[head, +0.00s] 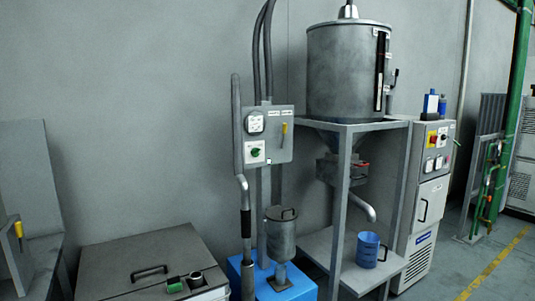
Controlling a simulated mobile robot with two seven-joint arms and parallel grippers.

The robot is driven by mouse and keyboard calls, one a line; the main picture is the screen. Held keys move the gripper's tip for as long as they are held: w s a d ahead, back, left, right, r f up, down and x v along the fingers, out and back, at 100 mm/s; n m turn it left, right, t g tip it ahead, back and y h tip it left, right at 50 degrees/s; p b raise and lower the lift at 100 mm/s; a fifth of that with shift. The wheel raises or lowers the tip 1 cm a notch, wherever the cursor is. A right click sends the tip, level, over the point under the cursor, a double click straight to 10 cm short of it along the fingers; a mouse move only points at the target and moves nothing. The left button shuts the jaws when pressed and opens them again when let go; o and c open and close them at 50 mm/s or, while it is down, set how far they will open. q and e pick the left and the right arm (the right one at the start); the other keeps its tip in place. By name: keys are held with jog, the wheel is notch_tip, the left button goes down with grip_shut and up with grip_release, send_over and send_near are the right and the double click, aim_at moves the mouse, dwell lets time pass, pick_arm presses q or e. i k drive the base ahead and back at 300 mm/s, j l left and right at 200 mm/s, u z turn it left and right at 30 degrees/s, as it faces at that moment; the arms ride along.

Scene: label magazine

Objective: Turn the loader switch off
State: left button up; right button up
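A grey control box (275,137) is mounted on an upright post left of the big metal hopper. Its front carries a white gauge or socket plate (255,123) and, below it, a white plate with a green rotary knob (255,152). This knob may be the loader switch; its label and setting are too small to read. Neither of my grippers shows in the head view, and nothing touches the box.
A grey hopper (340,75) stands on a metal frame, with a blue cup (367,250) on its lower shelf. A grey cabinet (428,190) with a red-and-yellow switch (432,139) stands right. A grey lidded bin (125,260) and a blue base (300,284) occupy the front.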

aim_at(256, 152)
jog(key=i+l, duration=0.6)
jog(key=i+l+u, duration=0.1)
jog(key=i+l, duration=0.5)
jog(key=l, duration=0.15)
